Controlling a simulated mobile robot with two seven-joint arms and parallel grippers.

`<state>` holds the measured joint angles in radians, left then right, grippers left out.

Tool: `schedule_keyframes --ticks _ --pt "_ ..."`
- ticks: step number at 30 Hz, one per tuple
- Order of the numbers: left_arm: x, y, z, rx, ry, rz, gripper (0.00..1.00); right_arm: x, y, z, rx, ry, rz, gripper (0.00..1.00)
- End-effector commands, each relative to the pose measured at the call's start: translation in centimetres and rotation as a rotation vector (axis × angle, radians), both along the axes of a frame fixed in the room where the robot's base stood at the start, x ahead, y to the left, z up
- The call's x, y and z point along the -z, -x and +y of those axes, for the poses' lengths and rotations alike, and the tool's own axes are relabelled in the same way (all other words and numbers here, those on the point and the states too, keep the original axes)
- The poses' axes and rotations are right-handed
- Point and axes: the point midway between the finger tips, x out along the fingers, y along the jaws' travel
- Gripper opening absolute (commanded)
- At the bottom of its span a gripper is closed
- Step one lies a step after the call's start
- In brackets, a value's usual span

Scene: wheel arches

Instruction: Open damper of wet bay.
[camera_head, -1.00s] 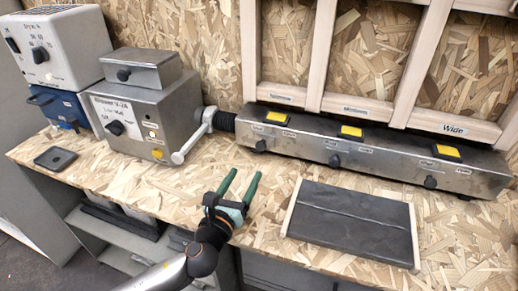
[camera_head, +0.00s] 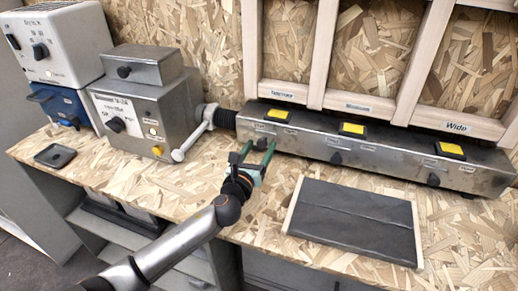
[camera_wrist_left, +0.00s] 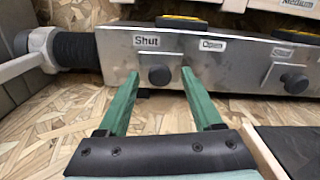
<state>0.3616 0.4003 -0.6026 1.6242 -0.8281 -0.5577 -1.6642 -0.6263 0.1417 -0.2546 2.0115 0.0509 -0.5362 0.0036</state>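A long grey metal duct (camera_head: 385,163) runs along the back of the bench, with several dark damper knobs on its front. The left knob (camera_wrist_left: 159,75) sits beneath a "Shut" label (camera_wrist_left: 146,40), with an "Open" label (camera_wrist_left: 212,45) to its right. The middle knob (camera_head: 336,158) and right knob (camera_head: 433,180) are farther right. Framed bays stand above; "Medium" and "Wide" (camera_head: 456,127) labels are readable, but I can read no "wet" label. My left gripper (camera_head: 259,147) is open and empty, its green fingers in front of and spanning the left knob. My right gripper is not in view.
A grey blower box (camera_head: 140,115) with a crank handle (camera_head: 190,143) stands left of the duct, joined by a black hose (camera_head: 224,119). A dark panel (camera_head: 352,222) lies on the bench to the right. A small black tray (camera_head: 55,156) lies at left.

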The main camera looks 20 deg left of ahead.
Motion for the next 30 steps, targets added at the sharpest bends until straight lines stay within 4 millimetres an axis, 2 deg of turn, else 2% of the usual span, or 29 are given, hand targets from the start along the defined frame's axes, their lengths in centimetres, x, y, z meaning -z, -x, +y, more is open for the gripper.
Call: schedule_keyframes --ticks 2,18,30 --pt "0.00 0.02 0.01 0.000 0.000 0.000 0.59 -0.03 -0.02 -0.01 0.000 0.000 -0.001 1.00" --pt "0.02 0.04 0.03 -0.001 0.000 0.000 0.00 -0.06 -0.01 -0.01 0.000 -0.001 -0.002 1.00" --pt "0.04 0.05 0.04 -0.001 -0.001 0.000 0.00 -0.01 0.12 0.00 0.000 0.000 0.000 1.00"
